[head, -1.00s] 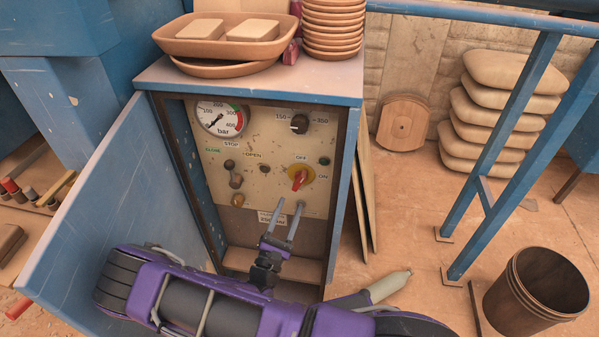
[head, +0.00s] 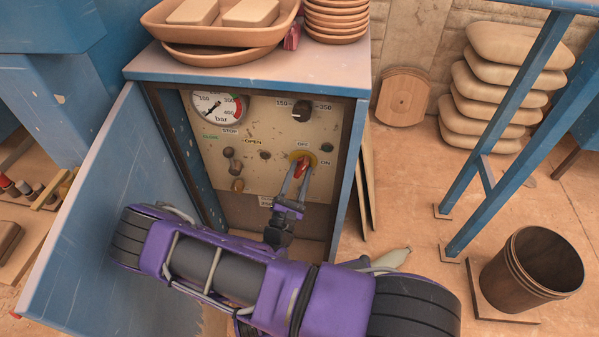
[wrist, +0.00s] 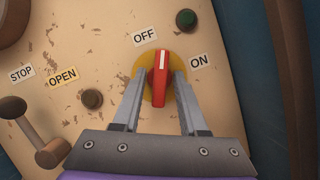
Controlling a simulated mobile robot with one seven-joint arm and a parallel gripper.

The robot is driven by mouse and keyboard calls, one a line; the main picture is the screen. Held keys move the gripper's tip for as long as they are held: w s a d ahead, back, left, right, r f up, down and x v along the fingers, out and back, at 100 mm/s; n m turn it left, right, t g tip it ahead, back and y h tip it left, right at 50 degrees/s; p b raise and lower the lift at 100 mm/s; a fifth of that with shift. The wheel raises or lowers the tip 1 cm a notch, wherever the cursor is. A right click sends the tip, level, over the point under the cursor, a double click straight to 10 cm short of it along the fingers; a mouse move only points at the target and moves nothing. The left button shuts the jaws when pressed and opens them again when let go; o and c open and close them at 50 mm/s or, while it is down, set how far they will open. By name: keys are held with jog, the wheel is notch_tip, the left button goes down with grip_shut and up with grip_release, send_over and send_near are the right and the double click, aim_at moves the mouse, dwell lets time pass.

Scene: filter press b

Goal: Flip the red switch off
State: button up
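The red switch (head: 301,168) is a rotary handle on a yellow round plate, on the beige control panel (head: 220,181) inside the blue cabinet. In the wrist view the red switch (wrist: 160,80) has a white mark at its upper end, which points between the OFF label (wrist: 145,37) and the ON label (wrist: 199,62). My gripper (head: 300,166) is at the switch. In the wrist view my gripper (wrist: 159,74) is open, with one finger on each side of the handle and visible gaps between. The finger tips' depth against the plate is hard to tell.
A pressure gauge (head: 218,107) and a black knob (head: 302,111) are higher up. The open blue door (head: 95,215) stands left of my arm.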

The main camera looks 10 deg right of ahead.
grip_shut()
jog(key=n+t+y, duration=0.1)
jog(key=n, duration=0.3)
jog(key=n+t+y+p, duration=0.1)
jog(key=n+y, duration=0.1)
jog(key=n, duration=0.1)
jog(key=shift+d+n+y, duration=0.15)
jog(key=shift+n+y, duration=0.15)
jog(key=shift+n, duration=0.1)
jog(key=shift+t, duration=0.3)
jog(key=shift+o, duration=2.2)
grip_release()
jog(key=b+v, duration=0.1)
jog(key=v, duration=1.6)
jog(key=shift+s, duration=0.25)
